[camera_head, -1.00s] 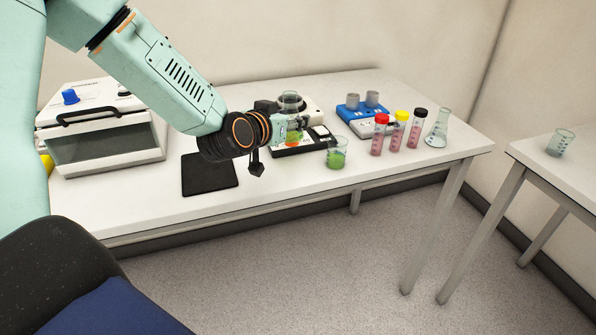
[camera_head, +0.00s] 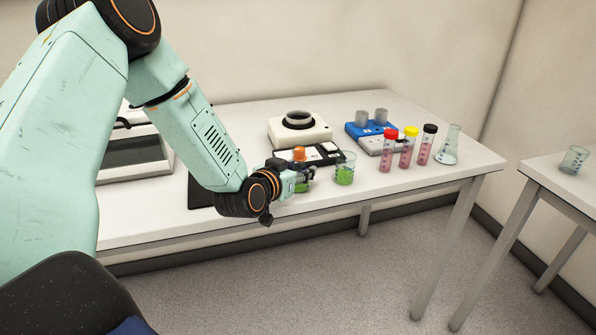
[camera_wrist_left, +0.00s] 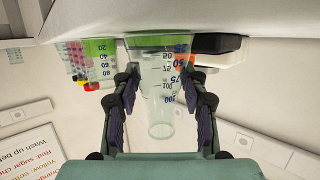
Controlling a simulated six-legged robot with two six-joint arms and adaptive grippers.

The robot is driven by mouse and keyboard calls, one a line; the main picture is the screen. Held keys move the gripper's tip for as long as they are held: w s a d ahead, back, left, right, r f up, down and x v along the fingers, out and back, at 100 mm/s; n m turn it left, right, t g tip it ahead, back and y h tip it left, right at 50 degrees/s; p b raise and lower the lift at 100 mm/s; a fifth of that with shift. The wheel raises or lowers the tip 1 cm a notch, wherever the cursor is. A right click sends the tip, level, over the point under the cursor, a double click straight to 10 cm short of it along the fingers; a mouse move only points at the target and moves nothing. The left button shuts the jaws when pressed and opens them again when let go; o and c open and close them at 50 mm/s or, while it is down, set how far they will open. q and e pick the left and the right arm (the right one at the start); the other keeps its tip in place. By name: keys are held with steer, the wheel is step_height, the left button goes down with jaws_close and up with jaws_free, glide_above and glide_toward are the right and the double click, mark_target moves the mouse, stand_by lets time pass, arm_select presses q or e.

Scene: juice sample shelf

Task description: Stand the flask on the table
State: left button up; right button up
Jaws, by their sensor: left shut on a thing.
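The flask (camera_wrist_left: 158,85) is clear glass with dark volume marks and green liquid at its base. My left gripper (camera_wrist_left: 160,80) is shut on it, with one finger on each side of the glass. In the upside-down wrist view its base is by the table and its neck points away from it, so it looks upright. Whether the base touches the table I cannot tell. In the head view the flask's green liquid (camera_head: 302,187) shows beside my left gripper (camera_head: 300,179), near the front of the white table (camera_head: 420,190). My right gripper is not in view.
A beaker of green liquid (camera_head: 345,170) stands close to the right. Behind are a black-and-white device (camera_head: 325,153) with an orange part (camera_head: 299,154) and a white round-topped device (camera_head: 299,130). Capped tubes (camera_head: 406,150) and another conical flask (camera_head: 448,150) stand further right.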

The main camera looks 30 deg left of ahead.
arm_select(q)
steer(key=o, duration=0.9)
steer(key=shift+w+a+f, duration=0.1)
steer(key=shift+a, duration=0.1)
steer(key=o, duration=0.3)
steer(key=shift+s+d+r, duration=0.2)
steer(key=shift+d+r, duration=0.05)
steer(key=shift+d, duration=0.05)
steer(key=shift+w+a+f, duration=0.1)
steer(key=shift+a+f, duration=0.05)
steer(key=shift+a, duration=0.05)
steer(key=p+v, duration=0.6)
steer(key=v, duration=0.6)
steer(key=s+d+f+m+g+h, duration=0.1)
steer(key=s+d+f+g, duration=0.35)
steer(key=f, duration=0.25)
steer(key=s+d+f+g+h, duration=0.2)
steer(key=s+d+f+g, duration=0.1)
steer(key=s+d+f, duration=0.3)
steer(key=s+d+f+g+y, duration=0.1)
steer(key=s+f+g, duration=0.2)
steer(key=s, duration=0.6)
steer(key=s+d+f+g, duration=0.1)
steer(key=s+f+g, duration=0.3)
steer(key=s, duration=0.5)
step_height(320, 180, down, 2)
steer(key=shift+s+f+n+y, duration=0.1)
steer(key=shift+s+n+y, duration=0.05)
steer(key=shift+n+y, duration=0.2)
steer(key=shift+f, duration=0.1)
